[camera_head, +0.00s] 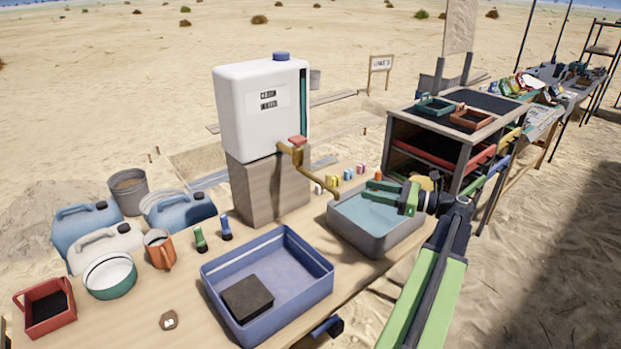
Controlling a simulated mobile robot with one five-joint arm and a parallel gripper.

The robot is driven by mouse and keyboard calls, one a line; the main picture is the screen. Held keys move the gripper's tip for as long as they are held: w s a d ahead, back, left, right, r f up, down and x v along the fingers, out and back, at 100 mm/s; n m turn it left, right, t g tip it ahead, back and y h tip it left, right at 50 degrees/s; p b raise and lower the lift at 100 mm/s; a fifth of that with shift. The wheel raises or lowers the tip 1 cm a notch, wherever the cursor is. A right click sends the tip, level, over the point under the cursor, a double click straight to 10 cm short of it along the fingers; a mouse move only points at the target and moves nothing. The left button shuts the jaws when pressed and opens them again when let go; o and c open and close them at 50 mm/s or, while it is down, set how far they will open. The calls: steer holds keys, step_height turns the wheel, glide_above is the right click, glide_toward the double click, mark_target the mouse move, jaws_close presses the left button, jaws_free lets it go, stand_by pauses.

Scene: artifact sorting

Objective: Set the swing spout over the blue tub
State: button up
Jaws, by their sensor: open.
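A white water tank (262,112) stands on a wooden block (268,188) on the table. Its brass swing spout (312,174) comes from the tank's lower right, under a red handle (297,140), and slants down to the right. The blue tub (318,268) stands left of and nearer than the grey tub, with a dark block (247,297) inside. My green gripper (383,196) is open over the grey tub, its fingers pointing left toward the spout end, apart from it.
Blue and white jugs (86,222), an orange mug (159,248), a green-rimmed bowl (110,275) and a red tray (46,306) crowd the left of the table. Two small bottles (226,229) stand behind the blue tub. A shelf unit (450,140) stands at the right.

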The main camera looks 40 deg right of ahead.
glide_toward(317, 178)
steer(key=w+a+r, duration=0.2)
steer(key=w+a, duration=0.3)
steer(key=w, duration=0.1)
steer(key=shift+w+a, duration=0.3)
steer(key=shift+r, duration=0.15)
jaws_close()
stand_by(1.1)
